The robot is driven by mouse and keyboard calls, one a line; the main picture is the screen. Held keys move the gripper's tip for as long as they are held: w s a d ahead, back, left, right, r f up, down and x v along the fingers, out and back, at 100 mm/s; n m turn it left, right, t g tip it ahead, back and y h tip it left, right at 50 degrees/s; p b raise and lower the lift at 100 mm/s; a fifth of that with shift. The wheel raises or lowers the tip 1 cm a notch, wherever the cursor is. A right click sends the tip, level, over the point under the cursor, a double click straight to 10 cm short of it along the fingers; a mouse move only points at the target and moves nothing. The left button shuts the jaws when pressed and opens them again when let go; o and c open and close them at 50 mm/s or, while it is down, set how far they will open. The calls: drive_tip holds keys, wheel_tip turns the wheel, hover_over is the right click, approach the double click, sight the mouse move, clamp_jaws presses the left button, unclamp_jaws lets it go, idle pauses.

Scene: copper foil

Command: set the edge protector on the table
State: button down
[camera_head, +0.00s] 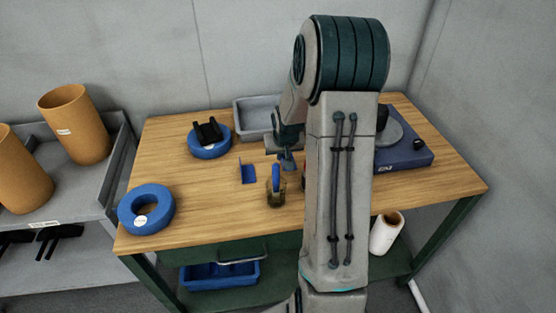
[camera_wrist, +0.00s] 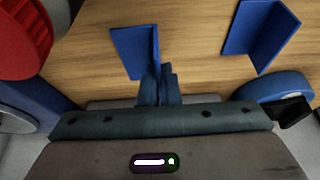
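A blue L-shaped edge protector (camera_wrist: 133,50) is at my fingertips in the wrist view. My gripper (camera_wrist: 160,82) has its fingers close together on the lower edge of this piece. In the head view my gripper (camera_head: 285,155) is over the middle of the wooden table (camera_head: 185,190), with the blue piece at its tip, partly hidden by my arm. A second blue L-shaped edge protector (camera_head: 248,172) stands on the table to the left; it also shows at upper right in the wrist view (camera_wrist: 262,35). Any gap under the held piece is unclear.
A jar (camera_head: 276,195) with a blue-handled tool stands close in front of my gripper. Blue rings lie at front left (camera_head: 147,209) and back left (camera_head: 209,149), the latter bearing black clips. A grey tray (camera_head: 254,117) is behind, a blue device (camera_head: 405,153) right. The left-centre table is bare.

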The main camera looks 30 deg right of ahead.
sight(282, 161)
drive_tip(key=shift+f, duration=1.6)
drive_tip(key=shift+f, duration=0.15)
drive_tip(key=c, duration=1.6)
unclamp_jaws()
drive_tip(key=shift+c, duration=0.2)
